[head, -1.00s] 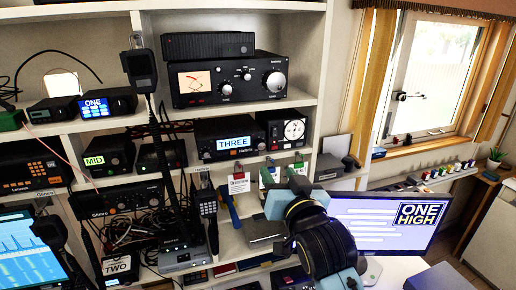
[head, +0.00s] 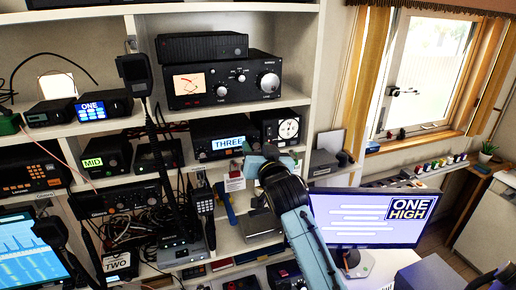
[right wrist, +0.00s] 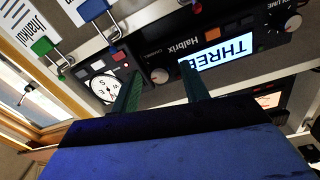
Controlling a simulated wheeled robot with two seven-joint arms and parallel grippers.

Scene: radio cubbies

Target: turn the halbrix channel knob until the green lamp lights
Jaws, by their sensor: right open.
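The Halbrix radio stands on the middle shelf in the head view, its blue-lit display (head: 228,143) reading THREE. In the right wrist view the radio looks rotated, with its display (right wrist: 222,55) still legible. My right gripper (head: 262,154) is open in front of the radio's right end. In the right wrist view its fingertips (right wrist: 161,70) appear on either side of the knob, with gaps. I cannot make out a lit green lamp. My left gripper is not in view.
A dial unit (head: 288,128) stands right of the radio; its dial also shows in the right wrist view (right wrist: 107,87). Tags on coloured clips hang from the shelf edge below. A larger radio (head: 225,80) is above, a monitor (head: 350,220) at lower right.

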